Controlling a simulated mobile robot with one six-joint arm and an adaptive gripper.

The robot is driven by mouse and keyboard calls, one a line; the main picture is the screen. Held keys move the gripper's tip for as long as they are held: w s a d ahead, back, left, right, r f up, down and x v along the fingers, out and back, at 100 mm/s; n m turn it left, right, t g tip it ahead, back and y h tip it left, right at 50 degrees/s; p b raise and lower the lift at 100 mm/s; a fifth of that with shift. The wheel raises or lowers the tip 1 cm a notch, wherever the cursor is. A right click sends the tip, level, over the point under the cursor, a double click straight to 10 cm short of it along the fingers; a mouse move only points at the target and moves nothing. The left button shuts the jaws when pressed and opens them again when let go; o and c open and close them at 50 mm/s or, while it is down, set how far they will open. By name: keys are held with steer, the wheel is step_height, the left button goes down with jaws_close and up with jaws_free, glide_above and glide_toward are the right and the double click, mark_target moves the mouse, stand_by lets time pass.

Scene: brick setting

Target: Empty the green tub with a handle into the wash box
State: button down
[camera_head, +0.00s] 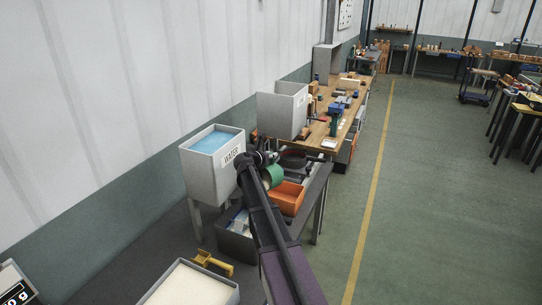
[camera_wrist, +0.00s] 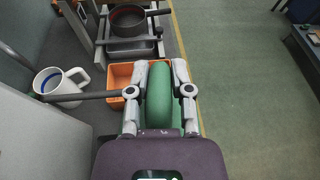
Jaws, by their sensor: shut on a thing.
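My gripper (camera_wrist: 160,92) is shut on the green tub (camera_wrist: 159,98), with one finger on each side of it. The tub also shows in the head view (camera_head: 272,176), partly hidden by my arm, and looks tilted there. Its handle and its contents cannot be made out. An open orange box (camera_head: 287,198) lies just beyond and below the tub; in the wrist view it shows (camera_wrist: 119,76) behind the tub and finger. No label marks a wash box, so I cannot tell whether this is it.
A grey box marked WATER (camera_head: 228,166) holds blue water left of my gripper. A dark round pan (camera_head: 292,158) sits behind the orange box. A white jug (camera_wrist: 50,80) stands left in the wrist view. Floor (camera_head: 420,220) at right is clear.

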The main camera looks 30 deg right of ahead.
steer(key=shift+t+h, duration=0.4)
steer(key=shift+h, duration=0.2)
steer(key=shift+s+a+f+b, duration=0.25)
steer(key=shift+a+f+b, duration=0.15)
steer(key=shift+f+b, duration=1.25)
steer(key=shift+s+a+f+b, duration=0.2)
steer(key=shift+a+f+b, duration=0.25)
steer(key=shift+f+b, duration=1.2)
steer(key=shift+s+a+f+b, duration=0.35)
steer(key=shift+f+b, duration=0.75)
steer(key=shift+b, duration=1)
steer(key=shift+a+r, duration=0.1)
steer(key=shift+r, duration=0.2)
steer(key=shift+t+h, duration=0.3)
steer(key=shift+h, duration=0.3)
steer(key=shift+s+a+r+p, duration=0.1)
steer(key=shift+a+r+p, duration=0.15)
steer(key=shift+r+p, duration=0.5)
steer(key=shift+s+a+r+p, duration=0.1)
steer(key=shift+a+r+p, duration=0.25)
steer(key=shift+r, duration=0.65)
steer(key=shift+s+a+r+p, duration=0.1)
steer(key=shift+a+r+p, duration=0.05)
steer(key=shift+r+p, duration=0.65)
